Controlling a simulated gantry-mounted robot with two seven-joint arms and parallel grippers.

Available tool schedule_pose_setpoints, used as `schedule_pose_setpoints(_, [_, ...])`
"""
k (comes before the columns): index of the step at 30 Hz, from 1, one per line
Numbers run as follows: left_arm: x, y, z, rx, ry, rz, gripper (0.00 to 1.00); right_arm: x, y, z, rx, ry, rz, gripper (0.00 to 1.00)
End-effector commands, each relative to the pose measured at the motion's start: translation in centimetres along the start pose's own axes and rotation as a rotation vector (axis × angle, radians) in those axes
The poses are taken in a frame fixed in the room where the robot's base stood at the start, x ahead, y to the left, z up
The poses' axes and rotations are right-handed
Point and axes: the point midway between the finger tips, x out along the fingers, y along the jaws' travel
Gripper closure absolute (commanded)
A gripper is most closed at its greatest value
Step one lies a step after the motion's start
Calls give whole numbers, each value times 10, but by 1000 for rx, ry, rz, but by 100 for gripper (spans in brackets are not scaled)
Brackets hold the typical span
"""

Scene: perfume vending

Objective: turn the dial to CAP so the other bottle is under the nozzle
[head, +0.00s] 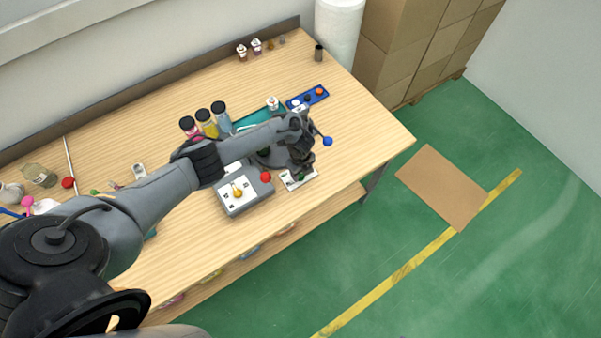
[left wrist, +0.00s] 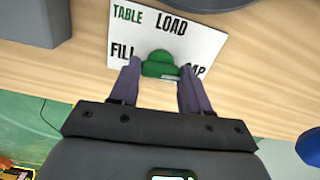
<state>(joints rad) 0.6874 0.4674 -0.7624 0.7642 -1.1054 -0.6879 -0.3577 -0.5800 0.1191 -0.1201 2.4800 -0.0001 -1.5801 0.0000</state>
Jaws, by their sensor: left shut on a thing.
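The dial is a white plate (left wrist: 200,38) marked TABLE, LOAD, FILL and CAP, with a green knob (left wrist: 162,64) at its lower middle. My left gripper (left wrist: 160,68) has one finger on each side of the knob and is shut on it. The right finger partly covers the word CAP. Which label the knob points to, I cannot tell. In the head view the white dial plate (head: 299,181) lies near the table's front edge, below my left gripper (head: 298,171). My arm hides much of the machine behind it; I cannot make out the nozzle or a bottle under it.
A grey box (head: 237,207) with a gold knob and a red ball stands left of the dial. Pink, yellow and blue bottles (head: 207,124) stand behind my arm. A blue tray (head: 318,94) lies farther back. The wooden table (head: 370,137) is clear to the right.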

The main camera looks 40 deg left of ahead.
Motion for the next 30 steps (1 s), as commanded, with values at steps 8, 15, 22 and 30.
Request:
schedule_pose_setpoints(8, [1, 0, 1, 93, -2, 0, 84, 6, 0, 2, 0, 0, 0, 57])
schedule_pose_setpoints(15, [1, 1, 1, 115, -2, 1, 84, 7, 0, 2, 0, 0, 0, 57])
schedule_pose_setpoints(22, [1, 1, 1, 115, -2, 1, 84, 7, 0, 2, 0, 0, 0, 57])
schedule_pose_setpoints(30, [0, 0, 1, 114, -1, 1, 28, 7, 0, 2, -1, 0, 1, 57])
